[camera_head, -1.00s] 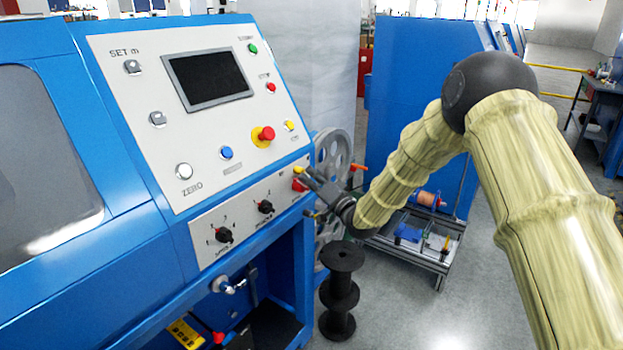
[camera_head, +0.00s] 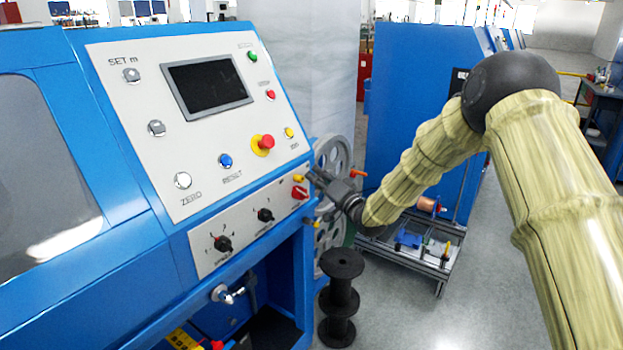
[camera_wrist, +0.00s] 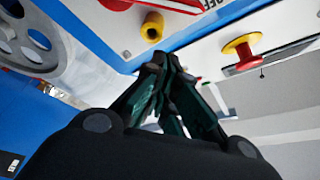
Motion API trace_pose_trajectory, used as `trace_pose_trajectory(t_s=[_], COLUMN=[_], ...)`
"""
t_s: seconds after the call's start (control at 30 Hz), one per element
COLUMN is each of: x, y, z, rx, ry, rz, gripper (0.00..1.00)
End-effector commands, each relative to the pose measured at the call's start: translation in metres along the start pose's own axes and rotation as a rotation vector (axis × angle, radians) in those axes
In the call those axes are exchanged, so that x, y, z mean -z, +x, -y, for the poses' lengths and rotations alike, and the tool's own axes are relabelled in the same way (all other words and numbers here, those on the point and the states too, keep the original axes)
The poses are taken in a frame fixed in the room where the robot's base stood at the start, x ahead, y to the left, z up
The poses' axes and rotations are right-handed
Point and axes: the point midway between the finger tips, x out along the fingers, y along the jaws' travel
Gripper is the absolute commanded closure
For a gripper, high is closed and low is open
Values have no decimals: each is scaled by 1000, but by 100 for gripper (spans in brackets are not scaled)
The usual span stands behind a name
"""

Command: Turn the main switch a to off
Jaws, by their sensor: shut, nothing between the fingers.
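The main switch, a red knob (camera_head: 299,192), sits at the right end of the lower panel on the blue machine. Part of a red handle (camera_wrist: 122,4) shows at the top edge of the wrist view, near a printed "OFF". My gripper (camera_head: 312,178) is shut and empty, just right of the panel edge near the red knob. In the wrist view its fingertips (camera_wrist: 153,72) meet below a yellow knob (camera_wrist: 152,27). They look apart from the red handle. The knob's exact angle is too small to read in the head view.
A red emergency button on a yellow base (camera_head: 264,144) sits above on the sloped panel. Two black selector knobs (camera_head: 222,243) (camera_head: 265,215) are left of the switch. A grey wheel (camera_head: 333,158) and black spools (camera_head: 340,290) stand close beside the machine.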

Motion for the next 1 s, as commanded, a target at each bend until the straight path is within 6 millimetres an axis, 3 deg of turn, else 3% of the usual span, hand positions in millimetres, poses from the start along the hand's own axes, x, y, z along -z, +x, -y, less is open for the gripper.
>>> trace_pose_trajectory(t_s=[0.4,0.7,0.87,1.0], x=[2,-3,-32,-78], y=[-68,-90,-116,-160], z=[-5,-9,-41,-87], rx=[-3,-14,-118,-279], ry=[1,-1,-12,-34], rz=[-5,0,21,70], gripper=[100,100,100,100])
